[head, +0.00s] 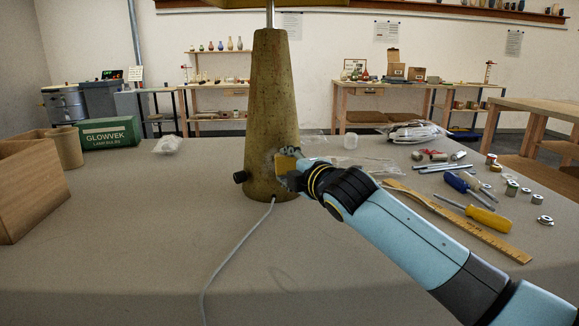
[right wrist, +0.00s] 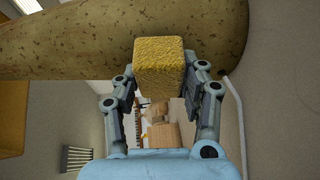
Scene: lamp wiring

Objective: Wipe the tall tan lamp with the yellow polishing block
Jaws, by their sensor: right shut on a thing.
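The tall tan lamp (head: 268,110) stands upright in the middle of the grey table, with dark speckles on its body. It also spans the top of the right wrist view (right wrist: 60,52). My right gripper (head: 288,166) is at the right side of the lamp's lower body. It is shut on the yellow polishing block (right wrist: 158,66), which is against or very close to the lamp's surface; I cannot tell if they touch. In the head view the block (head: 285,164) is partly hidden by the gripper fingers. My left gripper is not in view.
A grey cord (head: 235,248) runs from the lamp's base to the table's front. A wooden box (head: 30,188) and a green carton (head: 108,133) stand at left. A ruler (head: 460,222), a yellow screwdriver (head: 488,218) and small metal parts lie at right. The table's front left is clear.

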